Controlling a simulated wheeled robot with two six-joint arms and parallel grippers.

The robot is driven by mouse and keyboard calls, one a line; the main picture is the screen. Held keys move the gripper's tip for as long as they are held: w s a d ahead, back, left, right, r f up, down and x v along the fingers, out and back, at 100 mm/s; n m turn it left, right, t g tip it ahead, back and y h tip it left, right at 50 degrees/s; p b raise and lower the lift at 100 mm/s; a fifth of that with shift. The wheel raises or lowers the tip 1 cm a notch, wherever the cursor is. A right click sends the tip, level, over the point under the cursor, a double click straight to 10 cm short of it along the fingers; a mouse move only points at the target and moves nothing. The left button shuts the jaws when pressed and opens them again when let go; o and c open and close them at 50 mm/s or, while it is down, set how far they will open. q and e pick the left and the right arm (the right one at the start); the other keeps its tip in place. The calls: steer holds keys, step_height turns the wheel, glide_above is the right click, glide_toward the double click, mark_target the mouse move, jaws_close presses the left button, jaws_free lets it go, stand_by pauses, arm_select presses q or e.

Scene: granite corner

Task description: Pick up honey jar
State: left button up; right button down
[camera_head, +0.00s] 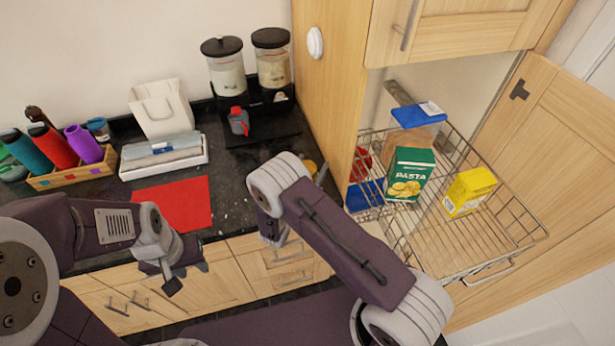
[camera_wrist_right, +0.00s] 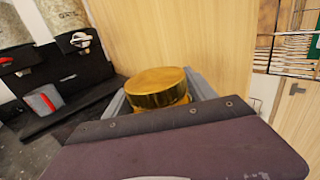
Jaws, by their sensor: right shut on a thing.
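The honey jar shows its round gold lid (camera_wrist_right: 157,82) in the right wrist view; the jar's body is hidden below the lid and behind my wrist. My right gripper (camera_wrist_right: 158,95) is shut on the jar, with a grey finger on each side of it. In the head view only a small orange-gold part of the jar (camera_head: 308,167) shows beside my right forearm, which hides most of the right gripper. My left gripper (camera_head: 187,277) is empty, its fingers apart, in front of the lower cabinets.
A wooden cabinet side panel (camera_head: 326,90) stands close by the jar. A red mat (camera_head: 172,204) lies on the dark counter.

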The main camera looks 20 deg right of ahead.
step_height(320, 180, up, 10)
steer(key=shift+r, duration=0.1)
stand_by(0.4)
